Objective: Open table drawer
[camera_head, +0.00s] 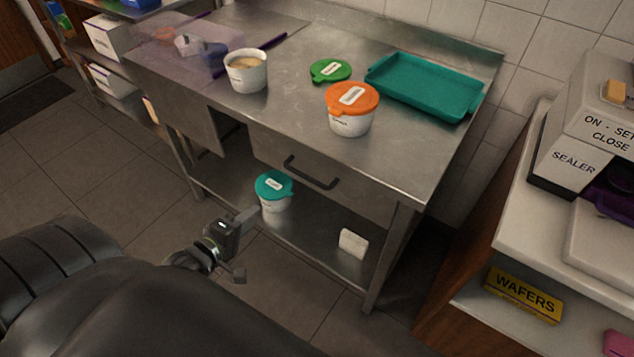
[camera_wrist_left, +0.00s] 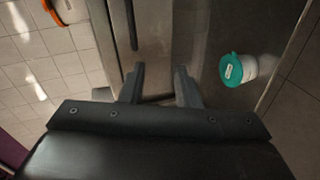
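The steel table (camera_head: 295,95) has a drawer (camera_head: 268,148) under its top, with a dark bar handle (camera_head: 312,173) on the front. The drawer front looks flush with the table, so it appears shut. My left gripper (camera_head: 243,247) is open and empty, in front of the table and below and left of the handle, apart from it. In the left wrist view, my left gripper (camera_wrist_left: 160,84) shows its two fingers spread, with the drawer handle (camera_wrist_left: 131,25) beyond the left finger. My right gripper is not in view.
A teal-lidded tub (camera_head: 274,192) and a white block (camera_head: 353,243) stand on the lower shelf. On top are an open white tub (camera_head: 247,74), an orange-lidded tub (camera_head: 351,112), a green lid (camera_head: 330,71) and a teal tray (camera_head: 424,88). A counter (camera_head: 545,235) stands at right.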

